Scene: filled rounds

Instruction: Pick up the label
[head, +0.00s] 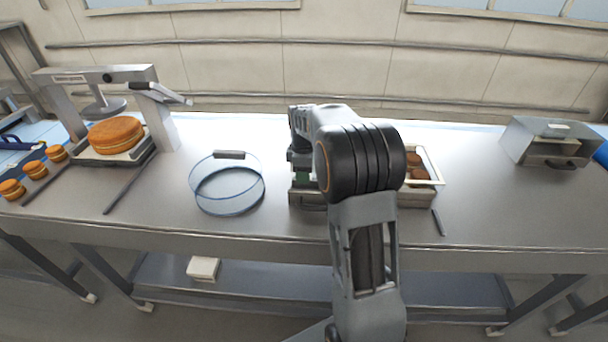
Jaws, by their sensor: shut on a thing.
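My gripper (301,160) points down over the middle of the table, partly hidden behind my own arm. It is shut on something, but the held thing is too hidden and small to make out. I cannot pick out the label with certainty. A small green patch (302,179) shows just below my gripper, above a grey metal holder or box (308,198); I cannot tell whether they touch.
A clear round hoop with blue rims (230,212) stands left of my gripper. A light-rimmed tray (437,165) of brown rounds is right of my arm. A press (165,120) with a big orange round (116,134) stands left. A metal box (545,142) stands right. The table's right front is clear.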

